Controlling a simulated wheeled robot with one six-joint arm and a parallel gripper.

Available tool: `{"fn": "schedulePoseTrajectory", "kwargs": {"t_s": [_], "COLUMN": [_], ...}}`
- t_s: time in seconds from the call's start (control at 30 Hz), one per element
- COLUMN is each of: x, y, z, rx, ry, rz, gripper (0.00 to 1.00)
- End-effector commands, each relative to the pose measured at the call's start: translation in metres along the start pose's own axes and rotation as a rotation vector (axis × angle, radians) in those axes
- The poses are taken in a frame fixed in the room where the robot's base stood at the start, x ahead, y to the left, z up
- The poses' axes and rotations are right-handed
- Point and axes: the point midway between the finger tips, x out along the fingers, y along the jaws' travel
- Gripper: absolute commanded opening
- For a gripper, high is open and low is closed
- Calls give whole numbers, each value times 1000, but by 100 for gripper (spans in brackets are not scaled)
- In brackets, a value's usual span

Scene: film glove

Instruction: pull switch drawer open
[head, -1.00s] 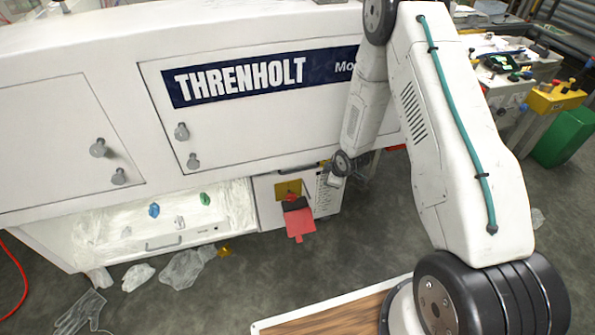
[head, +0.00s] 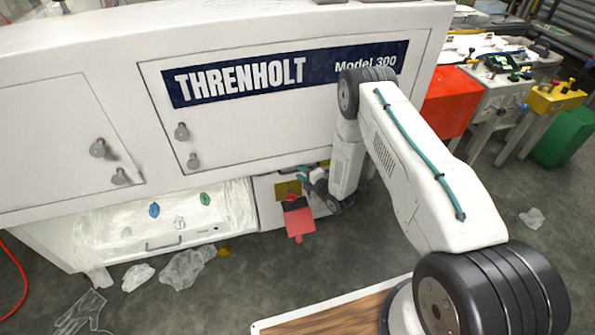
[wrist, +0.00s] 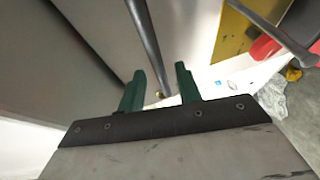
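A white drawer-like front with a bar handle (head: 163,246) is low on the machine at left in the head view. A blue knob (head: 154,210) and a green knob (head: 205,199) sit above the handle, with clear film around them. It looks closed. In the wrist view my gripper's green fingers (wrist: 159,88) stand apart. A dark bar (wrist: 146,42) lies beyond them, and I cannot tell whether they touch it.
The white machine (head: 100,60) overhangs the low front. Crumpled clear film (head: 187,268) and a clear glove (head: 80,312) lie on the floor. A red cabinet (head: 450,100) and a green bin (head: 568,138) stand at right.

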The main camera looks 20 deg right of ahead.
Motion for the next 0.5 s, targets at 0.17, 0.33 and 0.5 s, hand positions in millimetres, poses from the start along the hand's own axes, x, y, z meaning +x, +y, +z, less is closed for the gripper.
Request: {"fn": "schedulePoseTrajectory", "kwargs": {"t_s": [0.17, 0.33, 0.5], "x": [21, 27, 27], "y": [-1, -1, -1], "z": [0, 0, 0], "rx": [-1, 2, 2], "ry": [1, 0, 0], "rz": [0, -2, -2], "gripper": [34, 34, 34]}}
